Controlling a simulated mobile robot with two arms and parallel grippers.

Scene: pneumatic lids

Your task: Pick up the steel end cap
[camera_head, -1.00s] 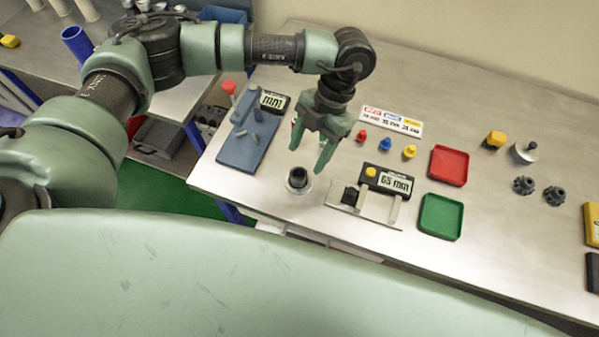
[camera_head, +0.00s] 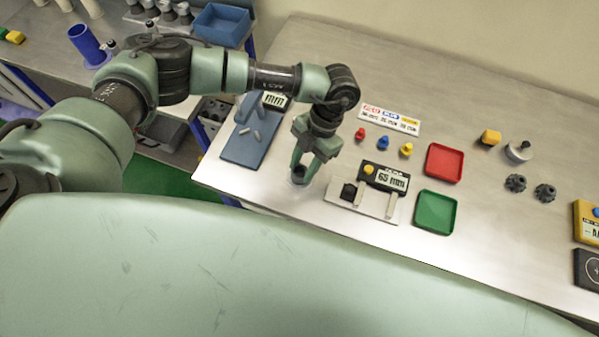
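A small round steel piece with a dark centre (camera_head: 298,178), which looks like the steel end cap, stands near the front edge of the table. My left gripper (camera_head: 304,172) is right at it, pointing down, with its green fingers apart on either side of the dark centre. The fingers hide part of the piece, and I cannot tell whether they touch or grip it. My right gripper is not in view.
A blue plate (camera_head: 244,150) lies to the left.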

